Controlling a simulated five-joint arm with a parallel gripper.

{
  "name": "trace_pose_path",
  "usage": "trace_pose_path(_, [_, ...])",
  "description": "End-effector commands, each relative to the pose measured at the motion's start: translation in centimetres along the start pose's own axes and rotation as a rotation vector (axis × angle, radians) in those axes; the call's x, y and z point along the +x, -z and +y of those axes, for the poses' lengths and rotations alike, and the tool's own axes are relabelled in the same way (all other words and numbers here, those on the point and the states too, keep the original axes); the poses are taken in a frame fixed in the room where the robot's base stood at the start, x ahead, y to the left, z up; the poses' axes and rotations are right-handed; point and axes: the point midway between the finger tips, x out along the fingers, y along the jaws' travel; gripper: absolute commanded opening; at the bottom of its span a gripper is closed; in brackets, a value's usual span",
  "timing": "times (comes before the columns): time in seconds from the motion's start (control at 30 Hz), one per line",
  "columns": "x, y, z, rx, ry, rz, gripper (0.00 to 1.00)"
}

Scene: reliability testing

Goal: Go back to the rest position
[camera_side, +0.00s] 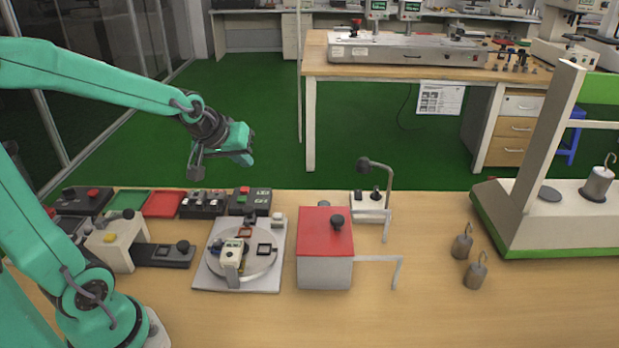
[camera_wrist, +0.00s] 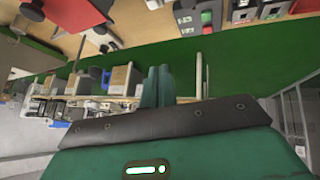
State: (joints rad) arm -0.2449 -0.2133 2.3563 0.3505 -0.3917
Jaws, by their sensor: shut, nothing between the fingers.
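My teal and black gripper (camera_side: 246,158) is raised in the air above the back left of the wooden table in the side view. It is apart from everything on the table. In the wrist view my two teal fingers (camera_wrist: 158,86) lie together, shut, with nothing held between them. The wrist view looks tilted, with table items along the top edge and the green floor across the middle.
Below are a turntable on a white plate (camera_side: 210,278), a red-topped box (camera_side: 318,234), black control boxes (camera_side: 250,202) and red and green trays. A lamp-like post (camera_side: 388,190) stands right of them. Metal weights (camera_side: 462,243) sit by a white-green stand (camera_side: 560,222). The front table is clear.

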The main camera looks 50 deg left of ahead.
Motion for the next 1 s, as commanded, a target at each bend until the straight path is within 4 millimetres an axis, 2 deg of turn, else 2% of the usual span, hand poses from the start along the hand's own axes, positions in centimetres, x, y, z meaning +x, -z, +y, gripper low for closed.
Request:
trace_pose_path(0.03, [-1.2,-0.6,0.5,0.041,-0.010,-0.007,0.00])
trace_pose_path(0.2, [-4.7,-3.3,1.5,0.184,-0.031,-0.054,0.00])
trace_pose_path(0.53, [-10.5,-8.8,1.7,0.455,-0.077,-0.136,0.00])
trace_pose_path(0.73, [-12.5,-11.1,1.2,0.565,-0.096,-0.169,0.00])
trace_pose_path(1.0, [-13.1,-11.8,1.0,0.600,-0.101,-0.182,0.00])
